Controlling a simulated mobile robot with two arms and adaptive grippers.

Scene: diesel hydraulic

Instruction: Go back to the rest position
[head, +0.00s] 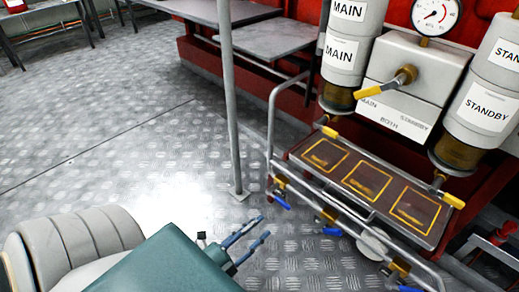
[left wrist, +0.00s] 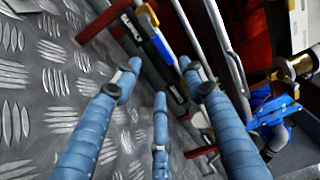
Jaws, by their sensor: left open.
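My left gripper (head: 261,228) shows at the bottom middle of the head view, beyond my teal arm link. Its blue fingers are spread and empty, above the metal floor and left of the filter unit's front rail. In the left wrist view the gripper (left wrist: 160,75) shows three blue fingers set apart, with nothing between them. The floor and blue-handled parts lie beyond them. My right gripper is not in either view.
The filter unit has a tray (head: 372,182) with yellow-outlined squares, a yellow-handled selector valve (head: 402,79) and a gauge (head: 434,14). A grey post (head: 231,110) stands left of it. A grey bench (head: 268,38) stands behind. The treadplate floor (head: 90,130) at left is clear.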

